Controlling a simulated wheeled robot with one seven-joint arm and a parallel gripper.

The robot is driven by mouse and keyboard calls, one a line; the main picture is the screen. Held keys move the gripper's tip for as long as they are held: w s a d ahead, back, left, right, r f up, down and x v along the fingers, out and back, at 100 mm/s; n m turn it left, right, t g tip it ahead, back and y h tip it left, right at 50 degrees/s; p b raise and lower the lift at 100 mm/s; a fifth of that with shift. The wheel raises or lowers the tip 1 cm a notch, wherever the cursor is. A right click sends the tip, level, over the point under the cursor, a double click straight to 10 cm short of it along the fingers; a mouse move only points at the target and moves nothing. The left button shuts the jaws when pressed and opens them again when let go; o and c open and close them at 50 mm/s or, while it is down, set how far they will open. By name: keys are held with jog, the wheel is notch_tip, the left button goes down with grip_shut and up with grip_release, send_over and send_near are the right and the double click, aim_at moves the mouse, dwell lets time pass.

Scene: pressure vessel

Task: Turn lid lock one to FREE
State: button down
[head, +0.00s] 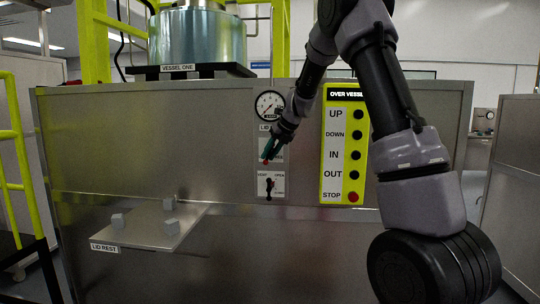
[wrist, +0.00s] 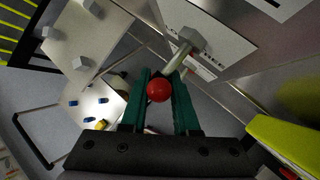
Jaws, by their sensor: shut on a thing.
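The lid lock plate (head: 264,127) is on the grey panel below the round gauge; its label is partly covered by my arm, and only "LID" can be read. A lever with a red ball knob (head: 266,161) is at this plate. In the wrist view the red knob (wrist: 159,90) sits between my green fingers, and a pale shaft with a grey hub (wrist: 190,42) shows just beyond it. My gripper (head: 270,151) is shut on the knob, and it also shows in the wrist view (wrist: 160,84).
A vent plate with a black handle (head: 268,186) is just below. A yellow button panel (head: 344,145) stands close to the right of my arm. The lid rest shelf (head: 150,228) with grey blocks juts out at lower left. Vessel one (head: 198,38) stands above the panel.

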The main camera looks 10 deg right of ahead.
jog(key=shift+a+r+n+g+h, duration=0.15)
jog(key=shift+a+g+h, duration=0.1)
jog(key=shift+h, duration=0.5)
jog(key=shift+a+r+n+g+h, duration=0.15)
jog(key=shift+g+h, duration=0.1)
jog(key=shift+h, duration=0.5)
jog(key=c, duration=0.8)
grip_release()
jog(key=shift+w+a+f, duration=0.1)
jog(key=shift+c, duration=0.2)
jog(key=shift+d+f+h, duration=0.15)
jog(key=shift+d+h, duration=0.15)
jog(key=v, duration=1.1)
jog(key=shift+w, duration=0.1)
